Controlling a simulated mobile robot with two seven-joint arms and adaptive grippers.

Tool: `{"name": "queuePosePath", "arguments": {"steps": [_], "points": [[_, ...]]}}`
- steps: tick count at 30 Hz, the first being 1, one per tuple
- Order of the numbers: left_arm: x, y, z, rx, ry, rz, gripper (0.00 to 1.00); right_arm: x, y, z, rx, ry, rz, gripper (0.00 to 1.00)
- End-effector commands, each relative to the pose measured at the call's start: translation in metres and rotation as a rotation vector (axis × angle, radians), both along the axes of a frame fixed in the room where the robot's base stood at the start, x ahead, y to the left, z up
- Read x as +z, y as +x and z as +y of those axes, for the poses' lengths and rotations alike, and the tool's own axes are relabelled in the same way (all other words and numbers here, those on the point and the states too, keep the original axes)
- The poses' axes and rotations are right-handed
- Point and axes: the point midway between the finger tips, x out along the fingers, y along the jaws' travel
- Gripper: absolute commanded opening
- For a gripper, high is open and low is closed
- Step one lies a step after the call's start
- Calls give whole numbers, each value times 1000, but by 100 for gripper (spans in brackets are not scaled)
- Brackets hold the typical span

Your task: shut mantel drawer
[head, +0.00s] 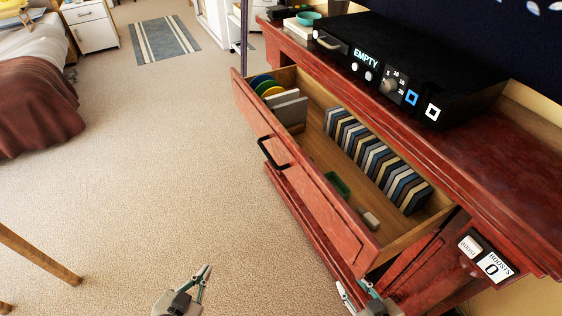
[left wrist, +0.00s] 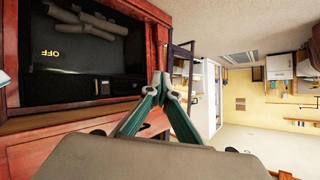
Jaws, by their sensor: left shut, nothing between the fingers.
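The red wooden mantel drawer (head: 335,205) stands pulled out from the mantel (head: 470,165) in the head view. Its front carries a black bar handle (head: 271,152). My left gripper (head: 204,272) is at the bottom of the head view, over the carpet, left of the drawer front and apart from it. It is shut and empty; its fingertips meet in the left wrist view (left wrist: 160,80). My right gripper (head: 355,286) is at the bottom edge, near the drawer's near corner. Its fingers look spread, with nothing seen between them.
The drawer holds a row of coloured slabs (head: 375,160), round plates, a green container (head: 337,184) and small blocks. A black device (head: 410,60) reading EMPTY sits on the mantel top. A bed (head: 35,95) stands far left.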

Motion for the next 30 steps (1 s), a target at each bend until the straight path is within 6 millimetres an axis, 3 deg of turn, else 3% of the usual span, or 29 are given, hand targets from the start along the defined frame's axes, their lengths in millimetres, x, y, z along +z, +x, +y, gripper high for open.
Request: {"name": "queuePosePath", "arguments": {"steps": [1,3,6,9,12,19,25,30], "points": [[18,27,-3,-54,49,-99,0,-2,0,0,0,0,1,31],[50,62,-13,-155,138,-267,0,-4,-1,0,0,-1,2,31],[100,102,-37,-333,282,-529,0,-5,-1,0,1,-4,1,31],[140,122,-63,-525,429,-770,0,-5,1,-1,1,-5,-2,31],[162,127,-85,-714,560,-961,0,-5,2,-1,1,-7,-4,31],[169,122,-101,-1002,742,-1176,0,-8,2,-2,1,-12,-3,31],[170,124,-111,-1048,767,-1207,0,-6,3,-3,1,-12,-6,31],[171,136,-134,-1044,766,-1208,0,-1,4,-2,0,-9,-10,31]]}}
